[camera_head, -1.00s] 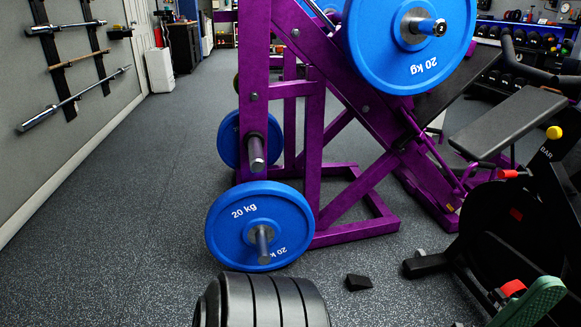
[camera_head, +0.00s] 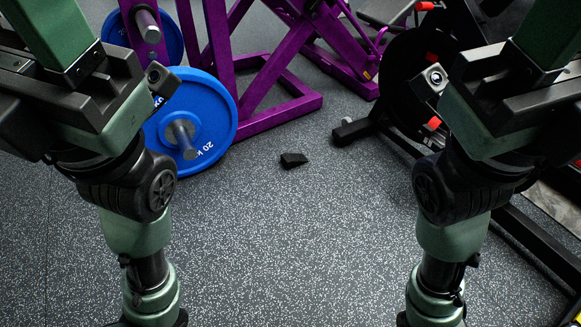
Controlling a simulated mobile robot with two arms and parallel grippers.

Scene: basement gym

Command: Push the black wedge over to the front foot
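The black wedge (camera_head: 293,160) lies on the speckled floor, near the middle of the view. A black foot (camera_head: 352,131) of the machine at the right rests on the floor, to the right of the wedge and a little farther back. A strip of bare floor separates them. My two arms hang down at the left and right sides of the view, with the wedge between them and farther off. Both arms run out of the bottom edge, so neither gripper shows.
A purple frame (camera_head: 290,109) stands behind the wedge, with a blue 20 kg plate (camera_head: 213,118) at its left. The black machine (camera_head: 390,75) fills the right back. The floor (camera_head: 290,250) between my arms and in front of the wedge is clear.

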